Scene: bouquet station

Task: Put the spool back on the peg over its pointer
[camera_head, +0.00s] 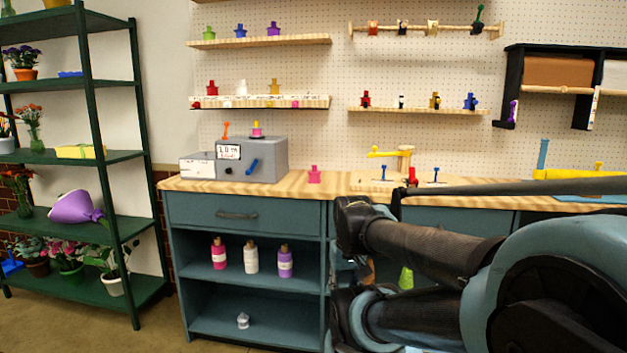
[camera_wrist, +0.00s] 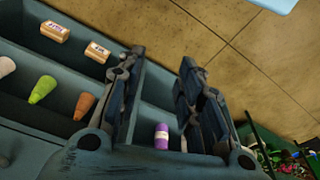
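A pink spool (camera_head: 314,175) stands on the wooden counter, right of the grey box. On the left wall, the lower shelf (camera_head: 315,102) carries a red spool (camera_head: 212,88), a white spool (camera_head: 241,88) and an orange spool (camera_head: 275,87). Its front edge has small coloured marks, with a pink one (camera_head: 295,104) at the right end. No spool stands above that pink mark; a peg there is too small to make out. My gripper (camera_wrist: 158,72) is open and empty in the wrist view, pointing down past the cabinet, away from the pink spool.
The grey box (camera_head: 262,158) stands left on the counter (camera_head: 335,186). A yellow-armed wooden stand (camera_head: 404,157) is right of the pink spool. Bottles fill the cabinet shelf below; a purple bottle (camera_wrist: 162,136) shows between my fingers. My arm covers the right cabinet front.

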